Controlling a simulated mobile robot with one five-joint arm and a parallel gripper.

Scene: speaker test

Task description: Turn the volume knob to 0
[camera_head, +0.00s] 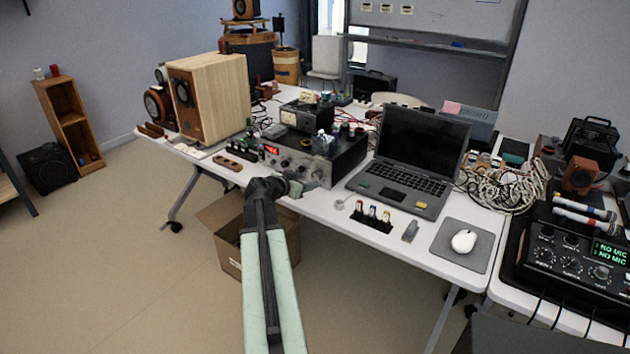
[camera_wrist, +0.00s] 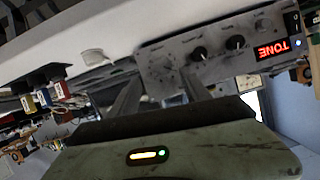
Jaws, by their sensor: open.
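The amplifier (camera_head: 345,156) is a dark box with a grey front panel on the white table. Two small black knobs, one nearer the middle (camera_wrist: 199,53) and one nearer the display (camera_wrist: 235,43), show there. A larger silver-grey knob (camera_wrist: 161,69) lies beyond and between my fingertips. I cannot read which knob is volume or its setting. My gripper (camera_head: 312,185) is open in front of the panel's right part; contact with the knob cannot be told.
An open laptop (camera_head: 408,160) stands right of the amplifier, with small colored cartridges (camera_head: 372,214) in front. A wooden speaker (camera_head: 221,96) stands to the left. A brown bar with holes (camera_head: 228,162) lies near the table's front edge. A cardboard box (camera_head: 226,240) is under the table.

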